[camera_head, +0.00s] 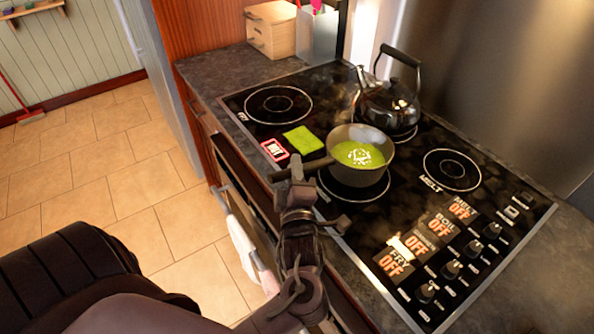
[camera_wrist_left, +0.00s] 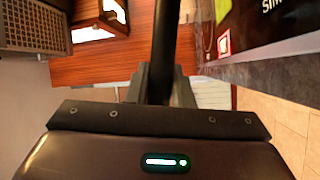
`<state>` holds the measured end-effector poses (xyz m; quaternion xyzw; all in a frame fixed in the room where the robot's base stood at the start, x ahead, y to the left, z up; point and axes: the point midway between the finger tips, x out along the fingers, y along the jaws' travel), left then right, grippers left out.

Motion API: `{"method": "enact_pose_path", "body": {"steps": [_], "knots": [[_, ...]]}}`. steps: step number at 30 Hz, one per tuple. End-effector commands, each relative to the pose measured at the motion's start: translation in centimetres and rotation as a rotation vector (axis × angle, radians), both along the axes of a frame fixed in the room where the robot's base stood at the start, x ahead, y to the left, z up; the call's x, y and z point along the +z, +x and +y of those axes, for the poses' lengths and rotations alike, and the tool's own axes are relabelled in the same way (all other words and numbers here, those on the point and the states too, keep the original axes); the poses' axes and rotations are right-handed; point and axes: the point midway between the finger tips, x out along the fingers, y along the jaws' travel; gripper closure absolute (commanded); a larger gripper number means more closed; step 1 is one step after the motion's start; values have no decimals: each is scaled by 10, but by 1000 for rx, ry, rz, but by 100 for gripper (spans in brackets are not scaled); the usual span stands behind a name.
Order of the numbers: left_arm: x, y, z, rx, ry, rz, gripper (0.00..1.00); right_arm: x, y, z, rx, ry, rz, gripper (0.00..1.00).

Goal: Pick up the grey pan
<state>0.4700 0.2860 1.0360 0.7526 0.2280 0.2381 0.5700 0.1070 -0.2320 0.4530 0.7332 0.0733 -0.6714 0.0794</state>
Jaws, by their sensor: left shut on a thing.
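The grey pan (camera_head: 361,158) holds green contents and sits at the front middle burner of the black stove top, its handle (camera_head: 301,170) pointing left and toward the front edge. My left gripper (camera_head: 293,176) is shut on the pan's handle near its outer end. In the left wrist view the dark handle (camera_wrist_left: 163,50) runs up from between the two fingers of my gripper (camera_wrist_left: 160,85). I cannot tell whether the pan touches the burner. My right gripper is not in view.
A dark kettle (camera_head: 390,99) stands just behind the pan. A green sponge-like block (camera_head: 303,139) and a red-edged label (camera_head: 274,150) lie left of it. Knobs (camera_head: 452,269) line the stove's right side. A towel (camera_head: 245,248) hangs from the front below my arm.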

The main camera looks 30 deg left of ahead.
Motion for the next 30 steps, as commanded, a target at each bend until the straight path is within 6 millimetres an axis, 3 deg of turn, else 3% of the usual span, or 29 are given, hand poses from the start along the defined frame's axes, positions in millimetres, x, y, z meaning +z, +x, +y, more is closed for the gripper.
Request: {"method": "enact_pose_path", "body": {"steps": [1, 15, 22, 30], "knots": [[21, 0, 0, 1, -3, -12, 100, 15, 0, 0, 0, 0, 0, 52], [137, 0, 1, 1, -3, -13, 100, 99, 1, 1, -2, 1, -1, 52], [167, 0, 0, 0, -2, -12, 100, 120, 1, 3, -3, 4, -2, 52], [177, 1, 0, -1, 0, -11, 100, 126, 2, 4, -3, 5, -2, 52]]}}
